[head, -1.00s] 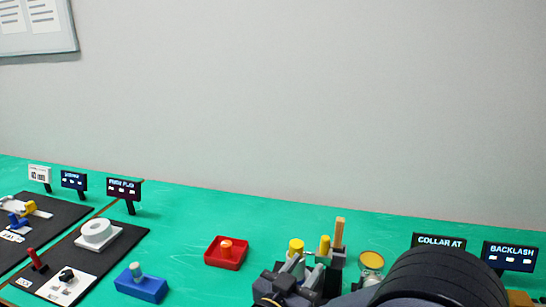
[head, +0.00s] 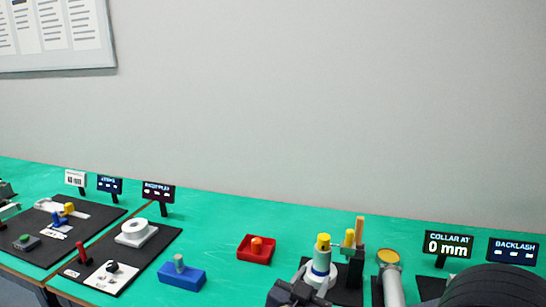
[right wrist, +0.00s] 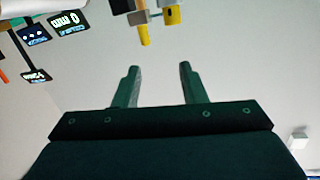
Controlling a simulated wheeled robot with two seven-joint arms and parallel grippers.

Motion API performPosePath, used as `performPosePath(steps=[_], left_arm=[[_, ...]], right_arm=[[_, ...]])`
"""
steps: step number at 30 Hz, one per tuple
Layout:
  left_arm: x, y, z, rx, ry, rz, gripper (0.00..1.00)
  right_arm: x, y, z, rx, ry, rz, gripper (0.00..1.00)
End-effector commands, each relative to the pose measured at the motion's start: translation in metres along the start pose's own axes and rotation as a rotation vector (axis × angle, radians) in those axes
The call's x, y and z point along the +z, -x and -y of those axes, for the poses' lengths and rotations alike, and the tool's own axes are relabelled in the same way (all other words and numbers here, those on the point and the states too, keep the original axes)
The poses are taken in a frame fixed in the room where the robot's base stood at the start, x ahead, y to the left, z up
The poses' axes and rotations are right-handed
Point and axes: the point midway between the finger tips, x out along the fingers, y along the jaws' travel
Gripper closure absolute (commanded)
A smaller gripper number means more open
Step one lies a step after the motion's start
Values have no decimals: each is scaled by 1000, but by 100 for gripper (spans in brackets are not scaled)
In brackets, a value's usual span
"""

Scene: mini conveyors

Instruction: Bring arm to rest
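My right gripper (head: 305,283) is low in the head view, just in front of a post with a yellow cap and a pale blue-green band (head: 322,260). In the right wrist view its two fingers (right wrist: 157,85) stand wide apart with nothing between them. A yellow-tipped part (right wrist: 143,32) shows upside down beyond the fingers, apart from them. In the head view the gripper overlaps the post's lower part, and I cannot tell whether they touch. My dark right arm fills the lower right corner. My left gripper is not in view.
A "COLLAR AT 0 mm" display (head: 447,246) and a "BACKLASH" display (head: 512,250) stand at right. Black boards with small fixtures lie at left. The back middle is clear.

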Motion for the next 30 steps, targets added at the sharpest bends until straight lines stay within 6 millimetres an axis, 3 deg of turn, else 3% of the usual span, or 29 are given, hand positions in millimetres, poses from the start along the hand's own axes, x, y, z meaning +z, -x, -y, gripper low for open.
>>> performPosePath(steps=[10, 16, 19, 23, 30], left_arm=[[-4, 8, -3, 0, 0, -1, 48], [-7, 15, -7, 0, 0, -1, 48], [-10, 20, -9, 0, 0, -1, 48], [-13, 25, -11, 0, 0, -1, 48], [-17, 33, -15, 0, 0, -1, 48]], right_arm=[[-26, -25, -2, -240, -196, 178, 62], [-55, -18, -20, -476, -313, 338, 62], [-66, 3, -42, -607, -325, 450, 62], [-62, 46, -84, -710, -266, 617, 62], [-17, 125, -179, -632, -74, 937, 62]])
